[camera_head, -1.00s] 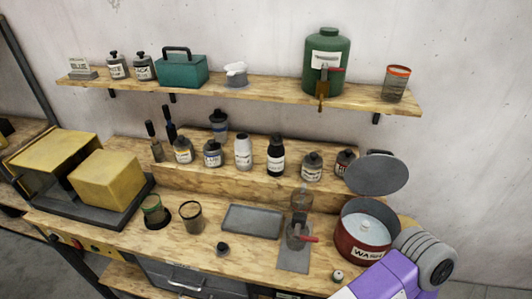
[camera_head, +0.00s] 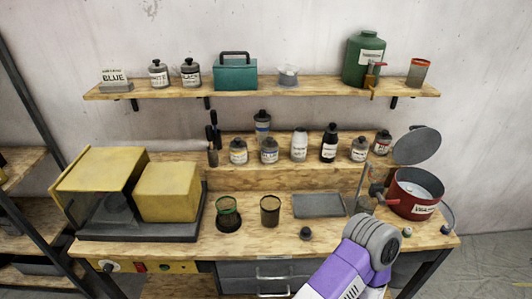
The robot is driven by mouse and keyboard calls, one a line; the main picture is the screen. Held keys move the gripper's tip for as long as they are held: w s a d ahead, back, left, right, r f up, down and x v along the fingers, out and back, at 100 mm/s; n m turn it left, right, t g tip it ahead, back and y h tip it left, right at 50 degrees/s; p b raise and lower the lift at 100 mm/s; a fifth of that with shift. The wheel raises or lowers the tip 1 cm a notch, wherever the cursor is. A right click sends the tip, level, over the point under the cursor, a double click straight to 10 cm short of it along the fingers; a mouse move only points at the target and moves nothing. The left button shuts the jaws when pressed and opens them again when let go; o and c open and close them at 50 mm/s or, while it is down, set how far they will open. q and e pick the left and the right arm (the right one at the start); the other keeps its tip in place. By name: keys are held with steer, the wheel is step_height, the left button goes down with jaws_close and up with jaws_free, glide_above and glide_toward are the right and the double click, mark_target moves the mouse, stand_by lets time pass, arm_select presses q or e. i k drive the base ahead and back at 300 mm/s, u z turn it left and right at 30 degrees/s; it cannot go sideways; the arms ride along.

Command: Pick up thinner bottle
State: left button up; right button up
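Several small bottles stand in a row on the raised middle ledge of the bench. Among them are a white bottle (camera_head: 300,146), a taller black bottle (camera_head: 329,144) with a white label, and a blue-labelled bottle (camera_head: 262,125) set behind. Their labels are too small to read, so I cannot tell which one is the thinner bottle. A purple and grey link of my arm enters from the bottom, right of centre, in front of the bench. Neither gripper shows.
The upper shelf (camera_head: 190,92) holds a teal toolbox (camera_head: 236,73) and a green canister (camera_head: 363,60). On the bench are a yellow box (camera_head: 168,191), mesh cups (camera_head: 270,210), a grey tray (camera_head: 319,204), and a red pot (camera_head: 414,197) with its lid raised. Bare wood shows between them.

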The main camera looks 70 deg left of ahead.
mark_target(299, 138)
steer(key=z, duration=0.05)
steer(key=k, duration=0.1)
steer(key=u, duration=1.2)
